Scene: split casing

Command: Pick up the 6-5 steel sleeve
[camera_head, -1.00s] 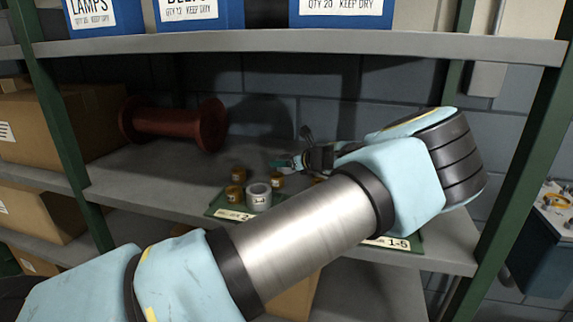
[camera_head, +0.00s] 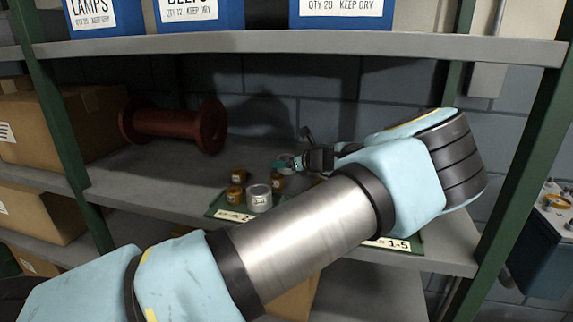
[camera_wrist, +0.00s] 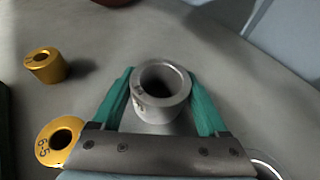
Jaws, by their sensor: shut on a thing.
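My gripper (camera_wrist: 160,98) has its teal fingers shut on a grey steel sleeve (camera_wrist: 158,109) in the wrist view, one finger on each side. The open top of the sleeve faces the camera. A dark marking on its side is too small to read, and I cannot tell whether its base touches the shelf. In the head view my gripper (camera_head: 291,163) is small, over the back of the middle shelf. Another steel sleeve (camera_head: 259,199) stands at the front. Part of a steel ring (camera_wrist: 266,166) shows at the wrist view's lower right.
A brass sleeve (camera_wrist: 45,151) marked like 6-5 stands left of my gripper, with another brass sleeve (camera_wrist: 47,68) farther off. A green tray (camera_head: 216,208) lies along the shelf front. A red spool (camera_head: 172,125) lies behind left. The upper shelf (camera_head: 290,43) hangs above.

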